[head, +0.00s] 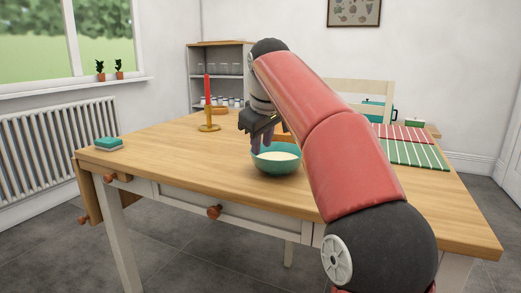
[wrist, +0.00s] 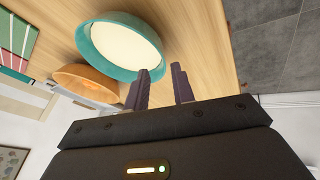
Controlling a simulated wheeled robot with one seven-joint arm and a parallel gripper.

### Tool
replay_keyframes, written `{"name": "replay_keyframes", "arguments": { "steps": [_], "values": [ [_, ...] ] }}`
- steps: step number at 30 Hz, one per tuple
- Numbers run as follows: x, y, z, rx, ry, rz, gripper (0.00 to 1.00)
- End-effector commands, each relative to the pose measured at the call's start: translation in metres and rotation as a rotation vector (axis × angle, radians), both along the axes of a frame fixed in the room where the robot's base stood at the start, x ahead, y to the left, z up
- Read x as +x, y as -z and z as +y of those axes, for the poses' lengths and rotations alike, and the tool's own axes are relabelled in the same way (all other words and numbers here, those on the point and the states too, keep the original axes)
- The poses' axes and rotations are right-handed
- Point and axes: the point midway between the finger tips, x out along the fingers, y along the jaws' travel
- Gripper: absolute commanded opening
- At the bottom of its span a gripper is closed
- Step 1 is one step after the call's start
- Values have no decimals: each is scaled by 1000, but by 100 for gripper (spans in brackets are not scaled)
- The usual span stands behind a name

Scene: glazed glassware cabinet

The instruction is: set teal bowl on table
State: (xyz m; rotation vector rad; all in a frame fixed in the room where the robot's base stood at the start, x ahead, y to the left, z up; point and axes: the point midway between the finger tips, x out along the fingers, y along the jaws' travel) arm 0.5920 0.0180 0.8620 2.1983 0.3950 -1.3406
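The teal bowl (head: 277,167) with a pale cream inside sits upright on the wooden table (head: 190,150), near its front edge. It also shows in the wrist view (wrist: 95,54). My gripper (head: 262,148) is at the bowl's left rim in the head view, fingers pointing down. In the wrist view the two fingers (wrist: 164,70) stand apart with a gap between them. One finger overlaps the bowl's rim and the other is outside it. I cannot tell whether either finger touches the bowl.
An orange wooden bowl (wrist: 85,80) is close beside the teal one. A red candle in a brass holder (head: 208,127) stands behind left. Red and green striped mats (head: 415,153) lie at right, a teal sponge-like block (head: 108,143) at far left.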

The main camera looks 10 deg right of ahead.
Motion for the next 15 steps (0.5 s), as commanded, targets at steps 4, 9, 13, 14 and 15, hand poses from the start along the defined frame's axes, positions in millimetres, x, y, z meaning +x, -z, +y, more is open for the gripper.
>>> {"name": "replay_keyframes", "arguments": {
  "steps": [4, 9, 13, 14, 15],
  "values": [
    [-14, -31, 1, 0, 0, -4, 25],
    [-24, -49, 2, 0, 0, 0, 25],
    [-27, -53, 2, 0, 0, 0, 25],
    [-28, -54, 2, 0, 0, 0, 25],
    [-28, -54, 2, 0, 0, 0, 25]
  ]
}}
